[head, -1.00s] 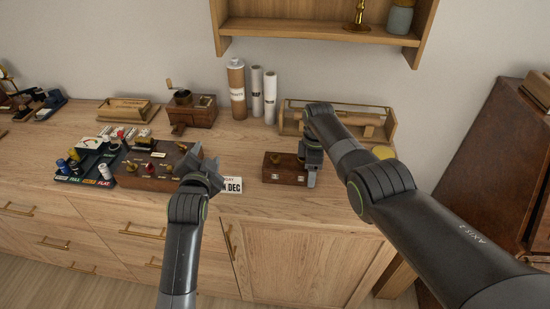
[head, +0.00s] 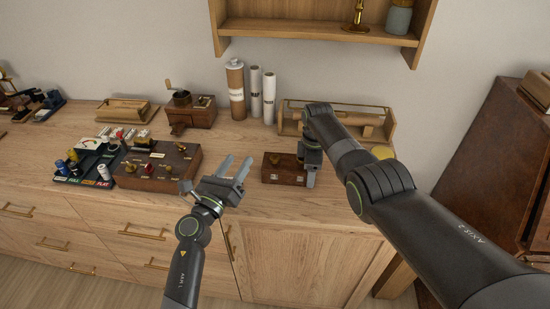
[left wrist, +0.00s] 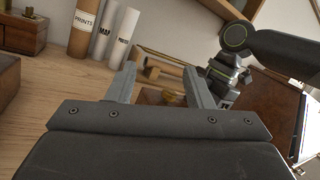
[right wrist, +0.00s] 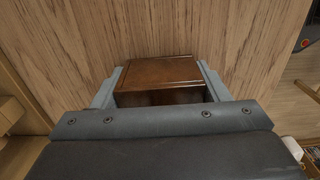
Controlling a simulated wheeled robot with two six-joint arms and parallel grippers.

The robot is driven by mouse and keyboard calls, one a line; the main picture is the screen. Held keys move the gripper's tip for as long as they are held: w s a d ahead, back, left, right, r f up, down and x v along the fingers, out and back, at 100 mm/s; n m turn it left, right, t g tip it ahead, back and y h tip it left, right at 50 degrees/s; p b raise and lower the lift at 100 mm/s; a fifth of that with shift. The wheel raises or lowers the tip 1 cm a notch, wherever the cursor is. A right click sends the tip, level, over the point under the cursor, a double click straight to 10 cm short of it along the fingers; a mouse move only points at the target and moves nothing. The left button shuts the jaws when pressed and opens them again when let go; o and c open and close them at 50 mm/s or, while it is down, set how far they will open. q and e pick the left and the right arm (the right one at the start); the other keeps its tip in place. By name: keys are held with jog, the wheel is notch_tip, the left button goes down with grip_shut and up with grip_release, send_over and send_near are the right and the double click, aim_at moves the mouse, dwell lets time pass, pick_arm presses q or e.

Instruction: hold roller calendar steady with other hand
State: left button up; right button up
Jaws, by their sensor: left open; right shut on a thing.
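A dark brown wooden box (head: 285,173) with a small brass knob stands on the counter, right of centre; I cannot tell for sure that it is the roller calendar. My right gripper (head: 311,168) is at its right end, shut on it. In the right wrist view, the box (right wrist: 160,70) sits between the two fingers. My left gripper (head: 236,163) is open and empty, to the left of the box, its fingers pointing toward the back of the counter. The "DEC" card is hidden now.
A brown panel box (head: 157,166) with knobs is left of my left gripper. A wooden crank box (head: 190,116), a brown tube (head: 236,92), white rolls (head: 262,95) and an open wooden rack (head: 345,113) line the back. A wall shelf (head: 320,36) hangs above.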

aim_at(273, 162)
pick_arm(q)
jog(key=d+f+m+g, duration=0.1)
jog(key=m, duration=0.1)
jog(key=s+d+f+m+g+h, duration=0.1)
jog(key=f, duration=0.1)
jog(key=d+f+m+g+h, duration=0.1)
jog(key=f+m, duration=0.1)
jog(key=shift+s+m+g, duration=0.2)
jog(key=shift+m+g, duration=0.1)
jog(key=shift+d+f, duration=0.1)
jog(key=shift+f, duration=0.05)
jog(key=x, duration=1.1)
jog(key=shift+w+d+f, duration=0.1)
jog(key=shift+w+d, duration=0.1)
jog(key=shift+w, duration=0.15)
jog(key=c, duration=1)
jog(key=shift+o, duration=0.2)
jog(key=shift+n+t+y, duration=0.6)
jog(key=shift+n+y, duration=0.1)
jog(key=shift+y, duration=0.5)
